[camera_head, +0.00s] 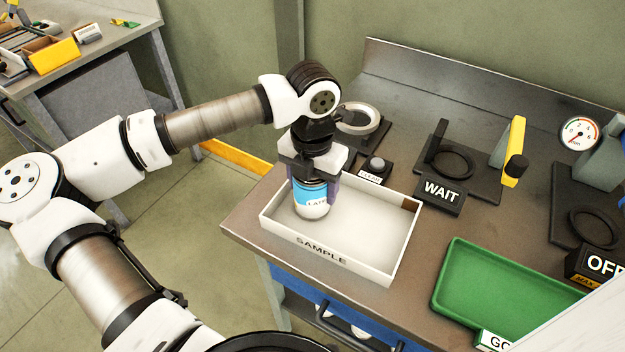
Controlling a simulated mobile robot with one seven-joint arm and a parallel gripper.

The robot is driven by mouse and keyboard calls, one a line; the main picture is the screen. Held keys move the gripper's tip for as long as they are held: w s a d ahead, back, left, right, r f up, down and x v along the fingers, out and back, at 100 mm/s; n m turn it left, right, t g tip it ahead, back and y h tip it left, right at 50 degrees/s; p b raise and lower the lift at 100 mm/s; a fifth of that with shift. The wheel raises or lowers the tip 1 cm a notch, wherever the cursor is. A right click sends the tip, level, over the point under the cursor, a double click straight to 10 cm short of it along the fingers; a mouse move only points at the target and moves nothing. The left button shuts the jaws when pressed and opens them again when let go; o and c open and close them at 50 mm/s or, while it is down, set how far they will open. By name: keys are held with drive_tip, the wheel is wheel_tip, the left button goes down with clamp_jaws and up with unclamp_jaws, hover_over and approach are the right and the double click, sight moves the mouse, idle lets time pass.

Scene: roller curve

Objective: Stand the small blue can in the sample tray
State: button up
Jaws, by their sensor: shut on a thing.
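The small blue can (311,202), with a blue and white label and a white lower part, is upright inside the left part of the sample tray. The sample tray (321,252) is a white, shallow, rectangular box marked SAMPLE at the left front of the workbench. My gripper (311,182) points down from above and is shut on the can, with its fingers at the can's sides. The can's top is hidden by the gripper. I cannot tell whether the can's base touches the tray floor.
A green tray (505,290) stands to the right. Behind the sample tray are a small black block with a round knob (375,167), a metal ring (358,117) and a black WAIT holder (442,190). A dial gauge (580,133) stands at the far right. The sample tray's right part is mostly clear.

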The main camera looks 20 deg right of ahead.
drive_tip(key=shift+f+b, duration=0.15)
drive_tip(key=shift+b, duration=0.15)
drive_tip(key=o, duration=1.1)
drive_tip(key=shift+c, duration=0.2)
